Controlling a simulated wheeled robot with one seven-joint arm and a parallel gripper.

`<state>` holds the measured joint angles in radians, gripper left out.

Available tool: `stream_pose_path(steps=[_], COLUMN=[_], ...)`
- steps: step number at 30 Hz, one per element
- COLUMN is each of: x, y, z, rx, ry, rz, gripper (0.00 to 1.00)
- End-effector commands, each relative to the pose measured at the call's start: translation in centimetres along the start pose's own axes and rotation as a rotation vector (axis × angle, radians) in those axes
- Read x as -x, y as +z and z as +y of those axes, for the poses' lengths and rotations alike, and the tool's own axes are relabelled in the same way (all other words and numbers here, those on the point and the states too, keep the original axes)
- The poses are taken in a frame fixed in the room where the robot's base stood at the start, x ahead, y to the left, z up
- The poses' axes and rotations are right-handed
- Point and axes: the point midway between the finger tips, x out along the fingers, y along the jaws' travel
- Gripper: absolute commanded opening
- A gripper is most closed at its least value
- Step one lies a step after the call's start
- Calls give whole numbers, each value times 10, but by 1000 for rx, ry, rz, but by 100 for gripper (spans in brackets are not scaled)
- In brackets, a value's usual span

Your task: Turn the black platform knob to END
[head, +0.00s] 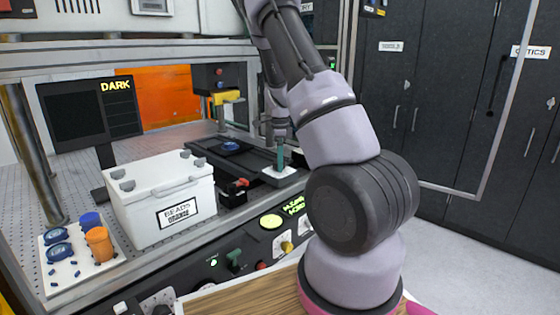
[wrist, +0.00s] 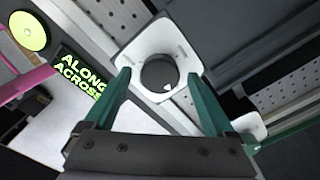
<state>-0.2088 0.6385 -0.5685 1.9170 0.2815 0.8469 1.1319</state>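A round black knob (wrist: 157,72) with a small white pointer mark sits on a white plate (wrist: 158,38) in the wrist view. The pointer lies at the knob's lower right. The markings on the plate are too small to read. My gripper (wrist: 158,78) is open, its two green fingers on either side of the knob with a gap showing on both sides. In the head view my gripper (head: 280,157) points down over the white plate (head: 277,173) at the right end of the black platform; the knob is not clearly visible there.
A black stage (head: 240,158) lies left of my gripper. A white box (head: 160,200) and a sample tray (head: 72,272) stand nearer. A front panel (head: 195,278) carries small knobs and a lit display (head: 293,205) reading ALONG ACROSS. A monitor (head: 92,112) shows DARK.

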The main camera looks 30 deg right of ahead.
Motion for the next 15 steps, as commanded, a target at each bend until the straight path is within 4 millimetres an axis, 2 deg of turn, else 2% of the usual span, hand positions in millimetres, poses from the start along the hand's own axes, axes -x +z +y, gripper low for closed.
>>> stream_pose_path(steps=[4, 7, 15], x=[4, 15, 70], y=[0, 0, 1], z=[0, 0, -1], rx=[0, 0, 2], ry=[0, -2, -4], rz=[-1, -1, -2], gripper=[89, 89, 89])
